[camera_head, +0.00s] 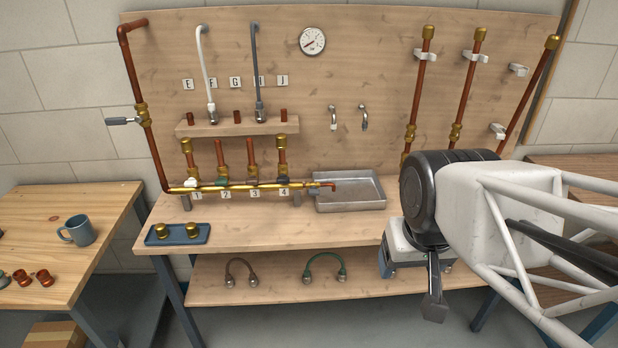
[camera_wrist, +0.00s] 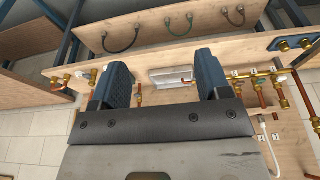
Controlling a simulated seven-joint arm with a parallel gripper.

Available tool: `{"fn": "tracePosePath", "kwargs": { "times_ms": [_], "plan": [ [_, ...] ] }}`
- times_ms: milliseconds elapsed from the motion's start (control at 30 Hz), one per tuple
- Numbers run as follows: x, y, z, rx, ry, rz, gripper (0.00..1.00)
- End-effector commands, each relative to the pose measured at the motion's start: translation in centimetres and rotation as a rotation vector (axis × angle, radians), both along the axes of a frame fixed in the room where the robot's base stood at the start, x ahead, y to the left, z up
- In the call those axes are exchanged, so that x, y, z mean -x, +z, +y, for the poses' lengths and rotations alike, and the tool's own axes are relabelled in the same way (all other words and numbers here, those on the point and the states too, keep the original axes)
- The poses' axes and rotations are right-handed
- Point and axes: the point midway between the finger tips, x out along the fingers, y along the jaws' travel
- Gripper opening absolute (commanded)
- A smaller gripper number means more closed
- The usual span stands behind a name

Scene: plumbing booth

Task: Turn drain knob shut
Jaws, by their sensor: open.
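A brass manifold (camera_head: 245,186) runs along the back of the bench, with several small valve knobs above number tags 1 to 4. Its right end has a short copper outlet (camera_head: 325,186) at the left edge of a metal tray (camera_head: 350,204). I cannot make out which knob is the drain knob, nor its setting. My gripper (camera_head: 415,266) is partly hidden by its wrist, over the bench to the right of the tray. In the wrist view its two blue fingers (camera_wrist: 163,78) are wide apart and empty, with the tray (camera_wrist: 184,77) seen beyond them.
Three copper pipes (camera_head: 467,85) with brass fittings stand on the right of the backboard. A lever valve (camera_head: 124,121) sticks out at left. A blue tray (camera_head: 178,234) holds brass caps at the front left. The front middle of the bench is clear.

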Motion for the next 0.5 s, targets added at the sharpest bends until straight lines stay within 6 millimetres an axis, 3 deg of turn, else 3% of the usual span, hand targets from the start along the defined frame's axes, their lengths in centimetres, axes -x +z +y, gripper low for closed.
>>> {"fn": "tracePosePath", "kwargs": {
  "times_ms": [267,500],
  "plan": [
    [-4.8,-0.9,0.6,-0.012,0.007,-0.073,0.70],
    [-10.7,-2.1,1.5,-0.028,0.010,-0.174,0.70]
  ]
}}
